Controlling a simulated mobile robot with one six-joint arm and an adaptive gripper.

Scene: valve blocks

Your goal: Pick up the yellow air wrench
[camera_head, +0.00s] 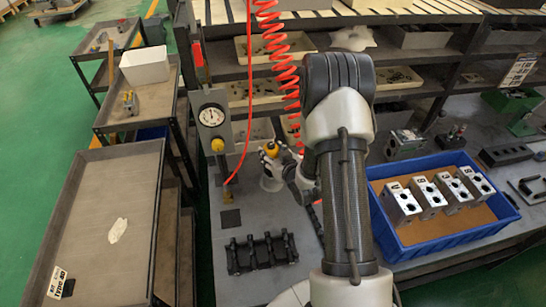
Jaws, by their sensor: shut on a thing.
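The yellow air wrench (271,149) shows as a small rounded yellow end beside the red coiled hose, above the grey bench. My gripper (276,158) is at the wrench, shut on it. The fingers and my wrist hide most of the wrench's body. My arm comes up from the bottom of the view and bends over, covering part of the bench behind it.
A red coiled hose (277,45) hangs close above my gripper. A gauge panel (211,117) stands to the left. A black rack (262,253) lies on the bench in front. A blue crate (452,238) with several metal blocks (428,195) is at right.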

